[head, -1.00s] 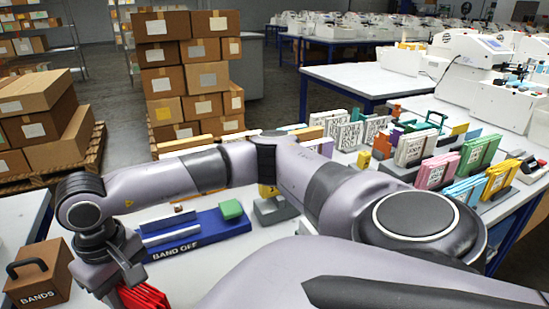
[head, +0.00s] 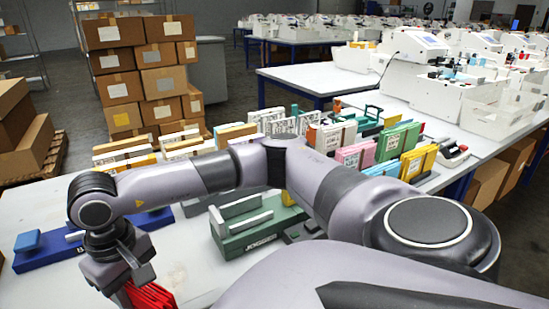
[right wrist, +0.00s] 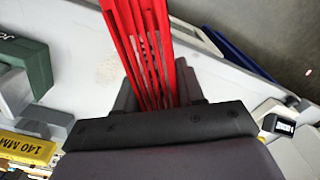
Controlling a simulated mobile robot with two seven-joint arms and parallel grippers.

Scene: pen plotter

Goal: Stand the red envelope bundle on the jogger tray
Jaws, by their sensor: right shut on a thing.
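The red envelope bundle (head: 150,295) hangs below my right gripper (head: 127,290) at the bottom left of the head view, its lower part cut off by the frame. In the right wrist view the bundle (right wrist: 145,45) shows as several red edges between the fingers of my right gripper (right wrist: 158,92), which is shut on it. The green jogger tray (head: 262,236), with grey upright plates, stands on the table right of and beyond the gripper, apart from the bundle. Part of the tray (right wrist: 32,62) shows at the left of the wrist view. My left gripper is not in view.
A blue band-off stand (head: 45,252) lies behind my forearm on the left. Several coloured envelope bundles (head: 400,140) stand along the table's far side. White table (head: 215,275) between gripper and tray is clear.

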